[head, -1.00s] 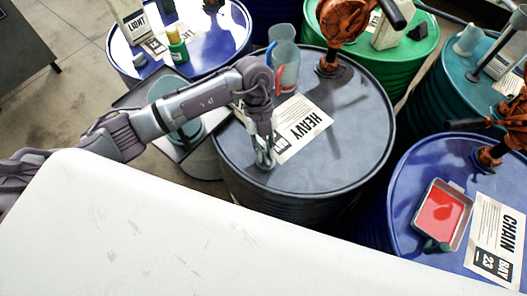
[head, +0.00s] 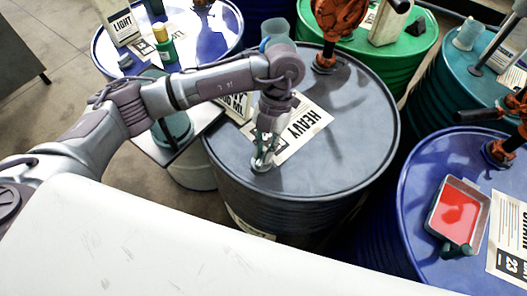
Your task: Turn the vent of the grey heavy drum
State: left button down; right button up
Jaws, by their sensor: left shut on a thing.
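The grey heavy drum (head: 350,150) stands in the middle of the head view, with a paper labelled HEAVY (head: 306,124) on its lid. My left gripper (head: 263,156) points down at the near left part of the lid. It is shut on the small vent (head: 262,167), which is mostly hidden between and under the fingers. Which way the vent is turned cannot be told. My right gripper is not in view.
A blue drum (head: 425,180) at right bears a red-filled tray (head: 483,200). A blue drum (head: 205,35) with bottles is at back left.

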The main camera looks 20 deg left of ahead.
pick_arm(q)
jog(key=shift+r+m, duration=0.1)
jog(key=shift+m, duration=0.2)
dwell(0.4)
jog(key=c, duration=1.1)
grip_release()
jog(key=v, duration=1.2)
jog(key=shift+s+d, duration=0.1)
jog(key=shift+d, duration=0.05)
